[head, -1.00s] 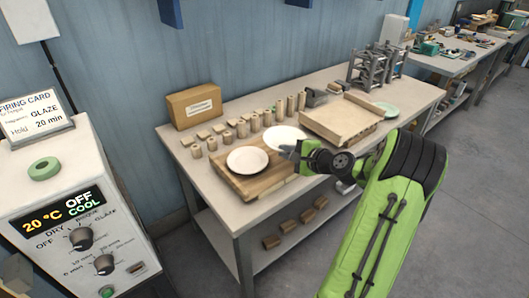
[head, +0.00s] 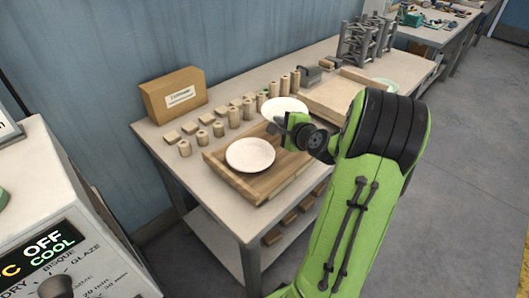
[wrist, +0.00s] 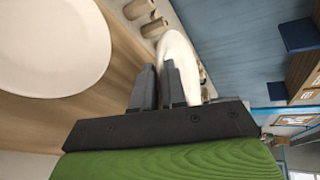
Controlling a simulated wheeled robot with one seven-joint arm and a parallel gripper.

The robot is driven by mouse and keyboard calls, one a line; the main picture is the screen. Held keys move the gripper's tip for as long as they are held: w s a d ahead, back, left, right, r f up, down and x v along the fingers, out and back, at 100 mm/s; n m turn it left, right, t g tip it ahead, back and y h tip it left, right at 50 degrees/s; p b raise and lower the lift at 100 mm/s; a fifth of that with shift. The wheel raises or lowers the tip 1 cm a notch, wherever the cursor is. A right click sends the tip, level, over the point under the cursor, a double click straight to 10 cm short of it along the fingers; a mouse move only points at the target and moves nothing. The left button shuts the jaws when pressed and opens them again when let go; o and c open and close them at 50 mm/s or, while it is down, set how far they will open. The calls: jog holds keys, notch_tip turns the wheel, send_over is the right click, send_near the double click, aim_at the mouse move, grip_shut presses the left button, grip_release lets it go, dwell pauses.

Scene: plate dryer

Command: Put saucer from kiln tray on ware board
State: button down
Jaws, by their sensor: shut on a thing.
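My gripper (head: 284,123) is shut on the rim of a white saucer (head: 285,106). In the wrist view the fingers (wrist: 160,75) pinch its near edge, and the saucer (wrist: 178,52) is seen steeply from the side. It shows near the back right corner of the wooden ware board (head: 228,176); its exact height is unclear. A second white saucer (head: 250,154) lies flat on the board, left of my gripper, and fills the upper left of the wrist view (wrist: 50,45). The shallow beige kiln tray (head: 325,98) is to the right, partly hidden by my arm.
Several clay cylinders and blocks (head: 234,117) stand in rows behind the board. A cardboard box (head: 175,95) is at the back left. The kiln controller (head: 75,250) stands at lower left.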

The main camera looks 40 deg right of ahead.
aim_at(281, 153)
jog(key=f+b, duration=0.1)
jog(key=f, duration=0.3)
jog(key=f+b, duration=0.1)
jog(key=f, duration=0.2)
jog(key=shift+s+d+f+b, duration=0.2)
jog(key=shift+f+b, duration=0.1)
jog(key=shift+f, duration=0.05)
jog(key=shift+f, duration=0.2)
jog(key=c, duration=1.5)
grip_release()
jog(key=shift+o, duration=0.2)
jog(key=shift+r, duration=0.15)
